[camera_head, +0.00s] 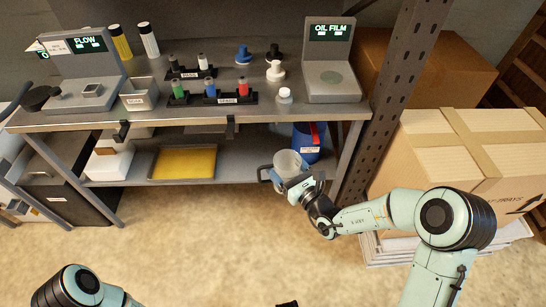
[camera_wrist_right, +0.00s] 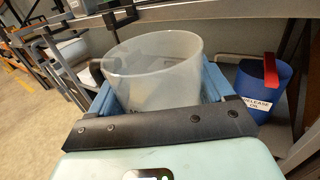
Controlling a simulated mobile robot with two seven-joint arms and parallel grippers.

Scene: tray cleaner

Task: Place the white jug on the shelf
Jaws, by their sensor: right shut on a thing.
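The white jug (camera_head: 289,160) is translucent, upright and open at the top. My right gripper (camera_head: 284,175) is shut on it; in the right wrist view the jug (camera_wrist_right: 155,62) sits between the blue fingers (camera_wrist_right: 160,88). The jug is at the front right of the lower shelf (camera_head: 237,166) under the bench; I cannot tell whether it touches the shelf. My left arm (camera_head: 78,287) shows at the bottom left, and its gripper cannot be made out.
A blue container (camera_head: 308,148) with a red handle stands behind and right of the jug; it also shows in the wrist view (camera_wrist_right: 262,92). A yellow tray (camera_head: 184,162) lies left on the lower shelf. A perforated post (camera_head: 388,95) and cardboard boxes (camera_head: 450,150) are at right.

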